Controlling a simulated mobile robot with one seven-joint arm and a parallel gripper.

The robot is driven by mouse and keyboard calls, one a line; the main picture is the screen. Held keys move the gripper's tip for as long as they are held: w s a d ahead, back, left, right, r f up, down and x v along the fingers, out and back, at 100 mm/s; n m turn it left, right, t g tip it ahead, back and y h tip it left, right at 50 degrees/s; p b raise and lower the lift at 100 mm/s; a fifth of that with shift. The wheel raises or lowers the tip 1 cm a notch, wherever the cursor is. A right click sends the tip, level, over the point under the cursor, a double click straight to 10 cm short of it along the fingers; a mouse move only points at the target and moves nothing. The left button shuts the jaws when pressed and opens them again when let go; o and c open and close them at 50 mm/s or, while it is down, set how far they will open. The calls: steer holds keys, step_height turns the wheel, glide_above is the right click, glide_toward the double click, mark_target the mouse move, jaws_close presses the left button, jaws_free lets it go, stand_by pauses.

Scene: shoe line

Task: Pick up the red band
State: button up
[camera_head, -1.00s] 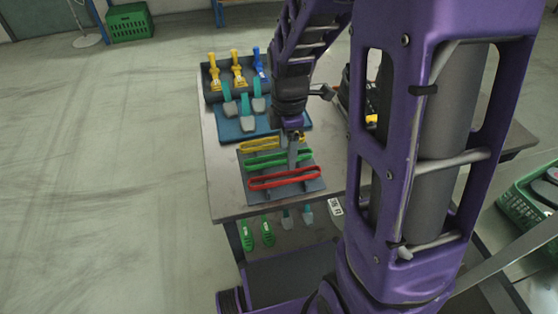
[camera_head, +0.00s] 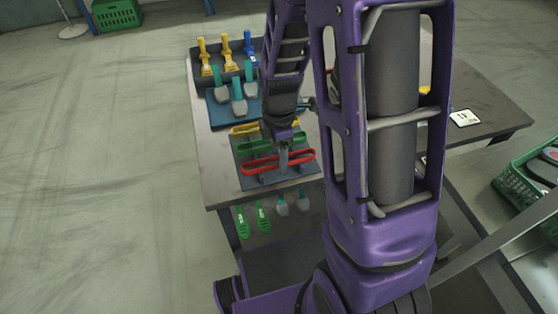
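The red band (camera_head: 264,169) is a long loop stretched over posts on a grey board (camera_head: 247,184) at the near edge of the table. A green band (camera_head: 254,147) and a yellow band (camera_head: 245,130) lie behind it on the same board. My gripper (camera_head: 284,163) points down over the right half of the board, close to the red band's far side. Its fingers are small and partly merge with the board and bands, so I cannot tell whether they are open or touch the red band.
Behind the board, a blue tray (camera_head: 219,117) holds grey-and-teal tools, and a dark bin (camera_head: 199,82) holds yellow and blue brushes. Green and grey pieces (camera_head: 263,216) hang below the table's front edge. My arm hides the table's middle right.

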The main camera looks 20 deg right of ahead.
jaws_close()
steer(key=shift+r, duration=0.1)
